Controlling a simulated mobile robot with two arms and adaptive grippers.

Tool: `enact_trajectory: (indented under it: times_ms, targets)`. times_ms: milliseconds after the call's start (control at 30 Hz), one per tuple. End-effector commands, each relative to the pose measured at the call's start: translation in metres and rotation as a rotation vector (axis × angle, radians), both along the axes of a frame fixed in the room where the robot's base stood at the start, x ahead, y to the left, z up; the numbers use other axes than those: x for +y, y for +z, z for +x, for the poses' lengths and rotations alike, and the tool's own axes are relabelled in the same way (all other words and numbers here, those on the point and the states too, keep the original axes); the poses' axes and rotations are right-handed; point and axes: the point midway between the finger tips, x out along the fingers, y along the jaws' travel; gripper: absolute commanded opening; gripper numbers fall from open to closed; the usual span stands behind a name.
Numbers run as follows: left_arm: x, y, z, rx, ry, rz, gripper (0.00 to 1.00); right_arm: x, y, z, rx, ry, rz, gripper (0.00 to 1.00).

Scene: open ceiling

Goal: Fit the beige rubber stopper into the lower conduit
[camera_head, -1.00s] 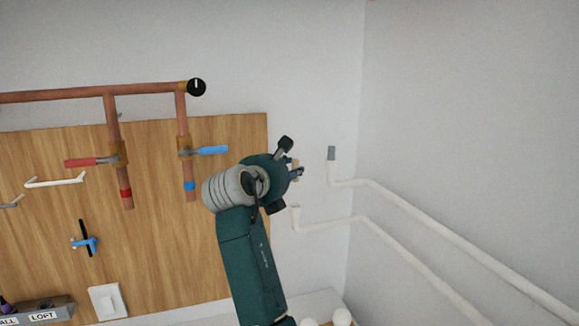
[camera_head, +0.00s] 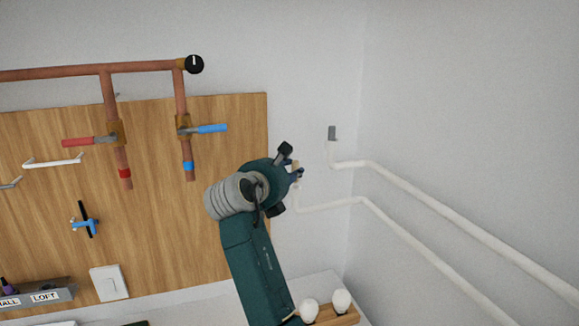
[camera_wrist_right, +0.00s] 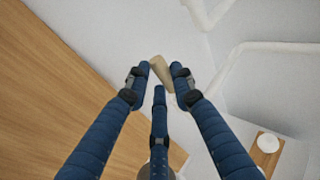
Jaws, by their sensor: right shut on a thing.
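My right gripper (camera_head: 297,174) is in front of the wall, just above the lower conduit (camera_head: 330,205). It is shut on the beige rubber stopper (camera_wrist_right: 160,72), which shows between the fingertips (camera_wrist_right: 162,74) in the right wrist view. In the head view only a small bit of the stopper (camera_head: 296,164) shows. The lower conduit is a white pipe with an upturned end near the gripper. Its mouth is mostly hidden by the gripper, and I cannot tell whether the stopper touches it. My left gripper is not in view.
An upper conduit (camera_head: 410,192) runs above the lower one, with a grey piece (camera_head: 332,133) at its upturned end. A wooden board (camera_head: 140,200) with copper pipes and valves is on the left. A wooden rack (camera_head: 335,317) with white knobs stands below.

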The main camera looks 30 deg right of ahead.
Motion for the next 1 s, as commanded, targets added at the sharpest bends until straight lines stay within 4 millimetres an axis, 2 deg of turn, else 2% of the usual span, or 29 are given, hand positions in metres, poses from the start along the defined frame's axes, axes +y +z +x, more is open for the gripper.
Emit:
enact_trajectory:
  times_ms: [667, 1000]
  targets:
    - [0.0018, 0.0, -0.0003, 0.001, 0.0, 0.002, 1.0, -0.0002, -0.0025, -0.0001, -0.001, 0.0, -0.001, 0.09]
    - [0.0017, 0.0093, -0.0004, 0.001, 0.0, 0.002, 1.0, -0.0004, -0.0014, -0.0004, 0.001, -0.004, -0.001, 0.09]
